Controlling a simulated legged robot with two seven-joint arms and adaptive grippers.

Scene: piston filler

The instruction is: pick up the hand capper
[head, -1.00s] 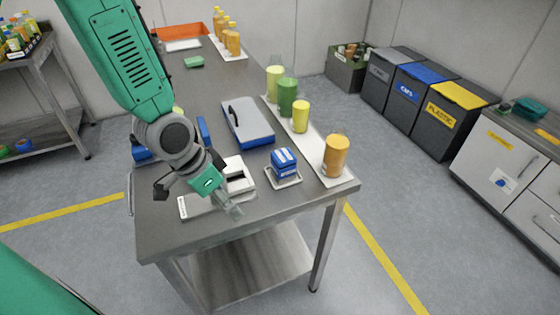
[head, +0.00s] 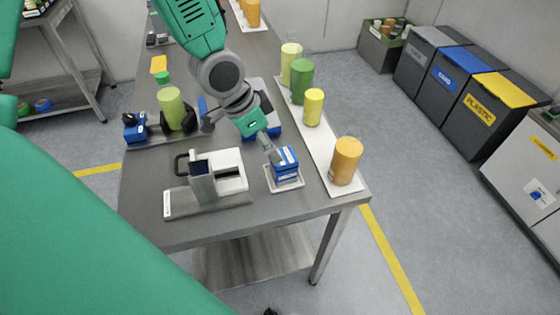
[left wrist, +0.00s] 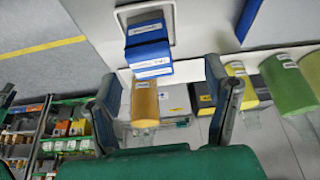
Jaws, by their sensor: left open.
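A small blue block-shaped device with white labels (head: 286,160) sits on a small white tray (head: 292,186) near the table's front right. I cannot tell surely whether it is the hand capper. My left gripper (head: 268,148) is just above and beside this blue device, pointing down, and partly covers its left side. In the left wrist view the open, empty fingers (left wrist: 165,105) are spread wide. The blue device (left wrist: 149,50) shows beyond them, roughly between the fingertips, with its tray (left wrist: 126,14) behind. My right gripper is not in view.
A grey stand with a white plate and black handle (head: 207,185) stands left of the tray. Right of it, a white strip (head: 320,150) bears yellow and green containers and an orange jar (head: 346,161). A yellow-green container (head: 172,108) stands behind left. Table's front strip is clear.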

